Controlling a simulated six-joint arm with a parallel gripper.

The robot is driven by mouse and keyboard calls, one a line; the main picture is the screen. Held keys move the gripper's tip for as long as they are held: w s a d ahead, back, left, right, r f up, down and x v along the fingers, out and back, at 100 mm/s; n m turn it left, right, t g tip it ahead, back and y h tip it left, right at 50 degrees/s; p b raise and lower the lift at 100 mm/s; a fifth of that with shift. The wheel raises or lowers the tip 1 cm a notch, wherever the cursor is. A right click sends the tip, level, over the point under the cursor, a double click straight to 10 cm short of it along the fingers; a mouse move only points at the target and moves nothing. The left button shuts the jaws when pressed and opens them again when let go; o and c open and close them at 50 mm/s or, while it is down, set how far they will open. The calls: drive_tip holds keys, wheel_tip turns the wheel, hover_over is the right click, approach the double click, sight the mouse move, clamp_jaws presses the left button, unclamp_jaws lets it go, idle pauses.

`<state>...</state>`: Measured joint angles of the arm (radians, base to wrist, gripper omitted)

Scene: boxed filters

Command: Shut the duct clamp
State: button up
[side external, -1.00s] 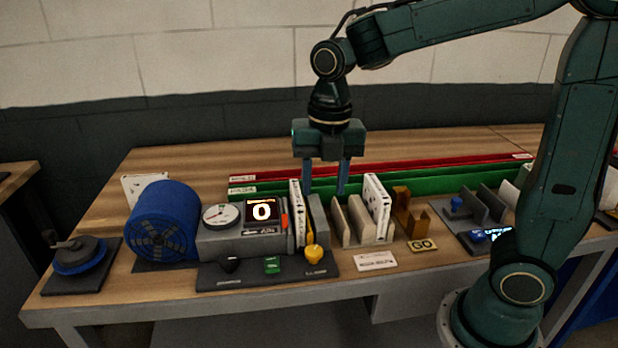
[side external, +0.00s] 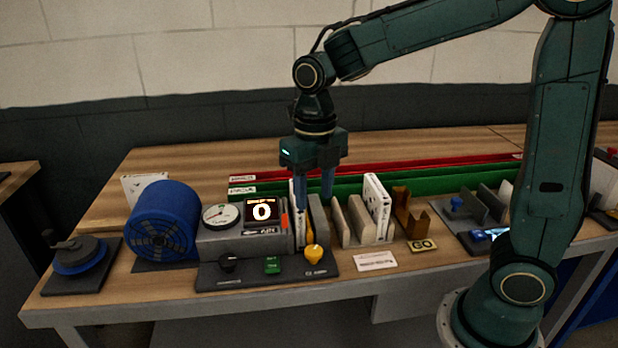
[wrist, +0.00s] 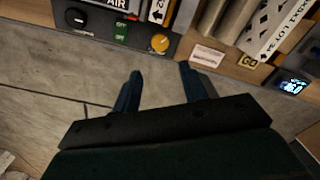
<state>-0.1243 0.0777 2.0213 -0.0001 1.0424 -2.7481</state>
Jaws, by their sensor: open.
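The knob also shows in the wrist view (wrist: 160,43), beyond and between my fingertips. My gripper (side external: 316,212) is open and empty, with its fingers pointing down above and behind the knob in the side view. In the wrist view my gripper (wrist: 161,70) is apart from the knob. A white boxed filter (side external: 297,215) stands in the slot behind, partly hidden by my fingers.
A black knob (side external: 229,264) and a green button (side external: 272,265) share the strip. A gauge (side external: 220,216), a display reading 0 (side external: 262,211) and a blue fan drum (side external: 163,226) lie left. Filter stands (side external: 343,222) and a brown holder (side external: 409,219) stand right.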

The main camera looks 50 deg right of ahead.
sight(314, 249)
wheel_tip(314, 249, down, 13)
drive_tip(key=shift+r, duration=0.1)
idle(0.6)
drive_tip(key=shift+c, duration=0.4)
drive_tip(key=c, duration=0.6)
